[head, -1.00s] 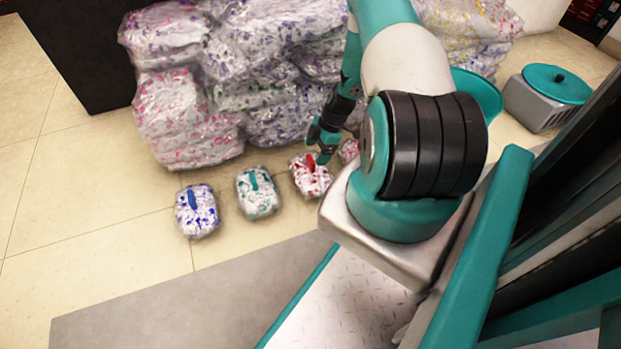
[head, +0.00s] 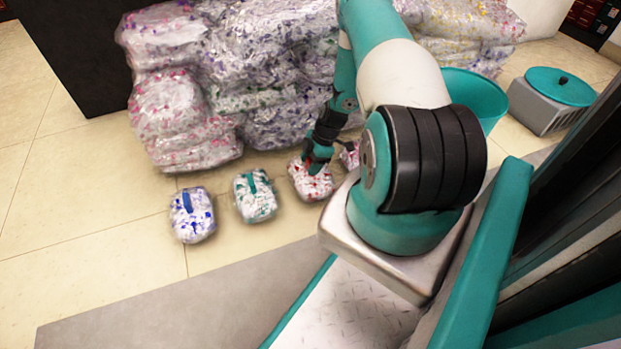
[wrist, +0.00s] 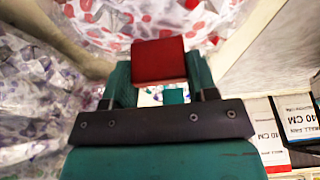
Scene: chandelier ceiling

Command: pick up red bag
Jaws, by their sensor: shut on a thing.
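In the wrist view my gripper (wrist: 160,75) is shut on the red handle (wrist: 158,60), which sits between the two teal fingers. The red-spotted plastic of the bag (wrist: 135,20) fills the top of that view. I cannot tell whether the bag is clear of the floor.
A blue-speckled bag (head: 192,222) and a green-speckled bag (head: 255,202) lie to the left. Another small bag (head: 349,154) is close on the right, partly hidden. Large stacked bags (head: 180,120) stand behind. Floor at left is free.

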